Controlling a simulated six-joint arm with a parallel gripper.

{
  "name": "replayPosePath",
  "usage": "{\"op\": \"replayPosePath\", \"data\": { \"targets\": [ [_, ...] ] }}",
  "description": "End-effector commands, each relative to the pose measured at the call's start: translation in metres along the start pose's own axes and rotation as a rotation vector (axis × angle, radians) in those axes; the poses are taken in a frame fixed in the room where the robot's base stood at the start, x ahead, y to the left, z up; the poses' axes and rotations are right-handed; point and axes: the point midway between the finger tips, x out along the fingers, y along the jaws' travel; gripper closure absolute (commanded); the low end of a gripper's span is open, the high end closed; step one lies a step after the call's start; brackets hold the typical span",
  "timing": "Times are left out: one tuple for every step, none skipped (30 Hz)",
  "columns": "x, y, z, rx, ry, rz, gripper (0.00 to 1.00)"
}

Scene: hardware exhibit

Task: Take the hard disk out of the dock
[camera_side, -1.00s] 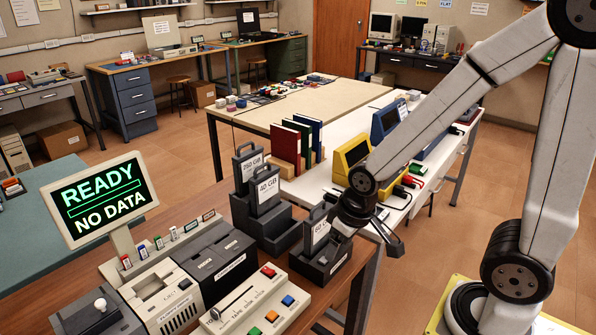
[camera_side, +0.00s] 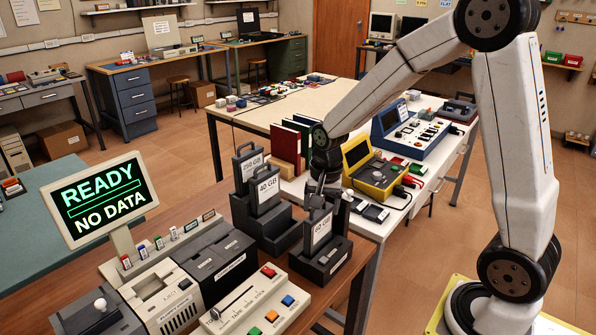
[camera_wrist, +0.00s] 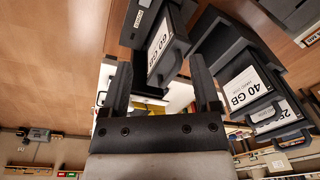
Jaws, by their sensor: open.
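The front hard disk (camera_side: 320,230) is a dark upright cartridge with a white label and a top handle. It stands in a small dark dock (camera_side: 342,262) near the table's right edge. In the wrist view the disk (camera_wrist: 160,42) reads 60 GB and lies ahead of and partly between my fingers. My gripper (camera_side: 323,194) is just above the disk's handle, pointing down. In the wrist view my gripper (camera_wrist: 160,65) is open, its fingers spread either side of the handle, and holds nothing. The arm partly covers the disk's top in the side view.
A 40 GB disk (camera_side: 265,188) and another disk (camera_side: 246,163) stand in the dark holder (camera_side: 276,243) close behind. Left are a grey machine, a button panel (camera_side: 258,302) and a screen (camera_side: 98,200) reading READY, NO DATA. A yellow device (camera_side: 374,180) stands on the white table.

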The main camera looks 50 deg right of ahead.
Motion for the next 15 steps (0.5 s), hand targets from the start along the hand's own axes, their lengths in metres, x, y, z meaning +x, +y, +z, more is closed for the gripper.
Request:
{"op": "replayPosePath", "data": {
  "targets": [
    [0.001,-0.002,-0.011,0.084,-0.007,0.011,0.21],
    [0.002,-0.003,-0.017,0.135,-0.011,0.017,0.21],
    [0.002,-0.004,-0.024,0.198,-0.016,0.025,0.21],
    [0.003,-0.005,-0.029,0.246,-0.019,0.031,0.21],
    [0.003,-0.005,-0.034,0.290,-0.023,0.037,0.21],
    [0.003,-0.006,-0.040,0.344,-0.026,0.044,0.21],
    [0.003,-0.006,-0.044,0.381,-0.028,0.050,0.21],
    [0.004,-0.006,-0.048,0.415,-0.030,0.054,0.21],
    [0.004,-0.006,-0.052,0.455,-0.032,0.060,0.21],
    [0.004,-0.006,-0.055,0.481,-0.034,0.064,0.21],
    [0.004,-0.006,-0.057,0.503,-0.035,0.067,0.21],
    [0.004,-0.007,-0.060,0.527,-0.036,0.070,0.21],
    [0.004,-0.007,-0.061,0.540,-0.036,0.072,0.21],
    [0.005,-0.007,-0.062,0.550,-0.037,0.074,0.21],
    [0.005,-0.006,-0.063,0.561,-0.038,0.076,0.21]
  ]
}}
